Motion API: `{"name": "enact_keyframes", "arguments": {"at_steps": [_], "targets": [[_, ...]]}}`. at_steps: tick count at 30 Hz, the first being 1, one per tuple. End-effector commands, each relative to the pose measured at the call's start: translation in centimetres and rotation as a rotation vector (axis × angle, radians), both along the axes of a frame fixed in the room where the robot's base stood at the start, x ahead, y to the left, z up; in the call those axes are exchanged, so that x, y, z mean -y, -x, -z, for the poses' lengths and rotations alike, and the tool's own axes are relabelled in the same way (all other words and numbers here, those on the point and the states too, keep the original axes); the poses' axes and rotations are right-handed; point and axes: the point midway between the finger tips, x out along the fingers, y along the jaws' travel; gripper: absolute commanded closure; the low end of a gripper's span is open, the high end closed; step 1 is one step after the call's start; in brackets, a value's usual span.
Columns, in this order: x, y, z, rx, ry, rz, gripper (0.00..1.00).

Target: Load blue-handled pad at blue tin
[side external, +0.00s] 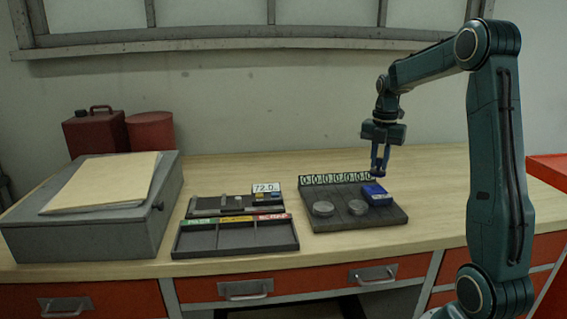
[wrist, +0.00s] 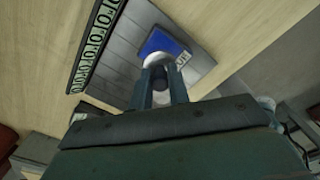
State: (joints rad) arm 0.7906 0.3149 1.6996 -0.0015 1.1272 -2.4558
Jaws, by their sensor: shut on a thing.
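My gripper (side external: 379,173) points down above the right part of a dark tray (side external: 388,216). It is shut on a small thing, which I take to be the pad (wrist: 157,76). In the wrist view the held thing shows a dark rounded end between the fingers and a pale part beyond it; its handle colour is unclear. The blue tin (side external: 374,190) stands at the tray's back right, just under the fingertips. The wrist view shows the blue tin (wrist: 160,42) just beyond the held thing, with a small white label at its edge. I cannot tell whether they touch.
Two round grey tins (side external: 323,208) (side external: 357,207) sit on the tray. A numbered strip (side external: 336,179) runs along its back. Left are a sectioned tray (side external: 237,238) with coloured labels, a rack with a display (side external: 265,188), and a grey case (side external: 92,220). Bare table lies between the trays.

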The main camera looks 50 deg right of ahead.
Motion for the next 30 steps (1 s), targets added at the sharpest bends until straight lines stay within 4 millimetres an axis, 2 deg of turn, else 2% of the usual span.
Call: {"name": "enact_keyframes", "arguments": {"at_steps": [12, 24, 30], "targets": [[0.0, 0.0, -2.1, 0.001, 0.001, 0.000, 1.00], [-0.1, -0.1, -2.1, 0.000, 0.001, 0.002, 1.00], [-0.7, -0.8, -1.9, 0.000, 0.000, 0.033, 1.00]]}}
